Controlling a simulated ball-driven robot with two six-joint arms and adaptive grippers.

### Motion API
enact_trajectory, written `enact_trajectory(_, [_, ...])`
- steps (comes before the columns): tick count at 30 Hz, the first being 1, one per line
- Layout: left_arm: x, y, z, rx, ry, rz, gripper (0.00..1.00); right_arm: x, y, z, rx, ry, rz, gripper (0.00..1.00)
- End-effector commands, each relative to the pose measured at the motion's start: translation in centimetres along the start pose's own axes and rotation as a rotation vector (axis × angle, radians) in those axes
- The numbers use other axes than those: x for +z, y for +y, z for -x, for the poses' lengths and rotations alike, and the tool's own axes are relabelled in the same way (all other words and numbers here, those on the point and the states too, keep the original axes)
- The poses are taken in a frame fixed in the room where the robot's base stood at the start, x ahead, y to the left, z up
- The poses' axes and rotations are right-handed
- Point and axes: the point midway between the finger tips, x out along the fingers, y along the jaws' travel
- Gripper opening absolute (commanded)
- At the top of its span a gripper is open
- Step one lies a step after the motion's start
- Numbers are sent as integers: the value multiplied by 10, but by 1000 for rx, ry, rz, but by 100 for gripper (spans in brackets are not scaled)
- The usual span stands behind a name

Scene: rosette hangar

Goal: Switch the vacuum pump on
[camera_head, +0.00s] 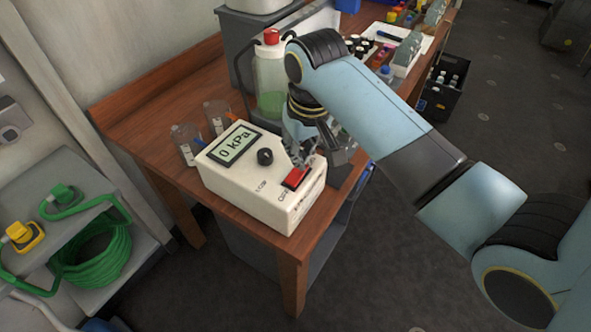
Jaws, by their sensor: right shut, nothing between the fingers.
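The vacuum pump (247,190) is a cream box on the near end of the wooden bench. Its display (235,145) reads 0 kPa. A black knob (265,156) sits on its top face, and a red switch (296,177) sits near its right edge. My right gripper (304,168) is shut and empty, pointing down right at the red switch. The fingertips partly cover the switch, and I cannot tell whether they touch it. My left gripper is not in view.
Two glass beakers (185,143) stand behind the pump at left. A red-capped bottle with green liquid (270,75) stands behind my gripper. Vials and a rack (407,55) lie farther along the bench. A cart with a coiled green hose (95,255) stands at left.

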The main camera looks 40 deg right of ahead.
Motion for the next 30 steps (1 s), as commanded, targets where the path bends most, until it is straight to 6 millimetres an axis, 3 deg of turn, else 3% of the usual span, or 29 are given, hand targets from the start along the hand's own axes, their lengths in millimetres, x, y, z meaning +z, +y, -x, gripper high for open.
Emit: enact_trajectory(30, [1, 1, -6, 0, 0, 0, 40, 3, 0, -16, 0, -1, 0, 0])
